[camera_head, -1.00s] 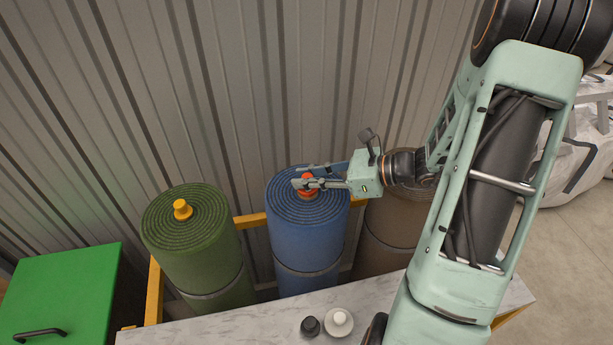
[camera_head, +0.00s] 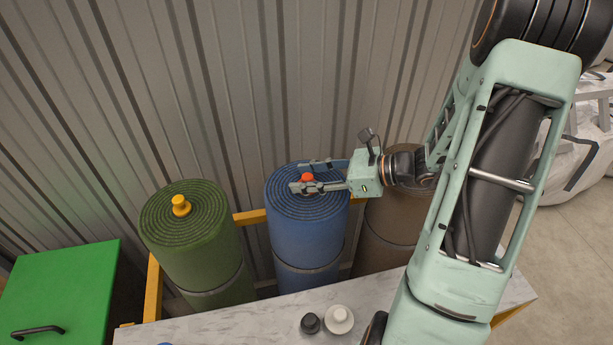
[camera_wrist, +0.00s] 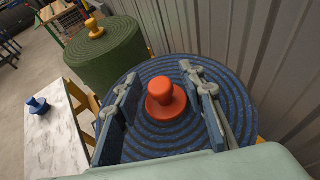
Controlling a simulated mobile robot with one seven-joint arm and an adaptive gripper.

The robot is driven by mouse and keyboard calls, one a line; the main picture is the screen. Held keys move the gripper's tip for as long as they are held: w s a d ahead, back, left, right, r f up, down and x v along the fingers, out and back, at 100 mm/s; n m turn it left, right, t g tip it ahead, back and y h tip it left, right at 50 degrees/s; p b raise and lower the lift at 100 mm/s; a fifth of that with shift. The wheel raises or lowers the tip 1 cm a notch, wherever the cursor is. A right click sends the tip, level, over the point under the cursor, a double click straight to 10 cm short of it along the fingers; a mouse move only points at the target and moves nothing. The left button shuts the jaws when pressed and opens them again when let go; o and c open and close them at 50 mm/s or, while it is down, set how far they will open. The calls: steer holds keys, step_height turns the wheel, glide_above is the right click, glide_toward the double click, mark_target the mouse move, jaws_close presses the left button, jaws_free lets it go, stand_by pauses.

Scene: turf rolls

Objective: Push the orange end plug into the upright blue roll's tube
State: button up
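The orange end plug (camera_head: 307,179) sits upright at the centre of the upright blue roll's (camera_head: 328,206) top. In the wrist view, the plug (camera_wrist: 163,93) shows a round knob above a wider flange. The flange covers the roll's centre, so the tube mouth and how deep the plug sits are hidden. My gripper (camera_head: 305,177) is open, with one finger on each side of the plug. In the wrist view, my gripper's (camera_wrist: 162,104) fingers stand clear of the plug, low over the blue roll's (camera_wrist: 153,72) top.
A green roll with a yellow plug (camera_head: 180,205) stands left, and a brown roll (camera_head: 388,222) stands right. Black (camera_head: 310,323) and white (camera_head: 340,319) plugs are on the marble counter (camera_head: 250,325). A blue plug (camera_wrist: 37,105) shows in the wrist view. A corrugated wall (camera_head: 200,90) is behind.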

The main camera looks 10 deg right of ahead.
steer(key=v, duration=1.2)
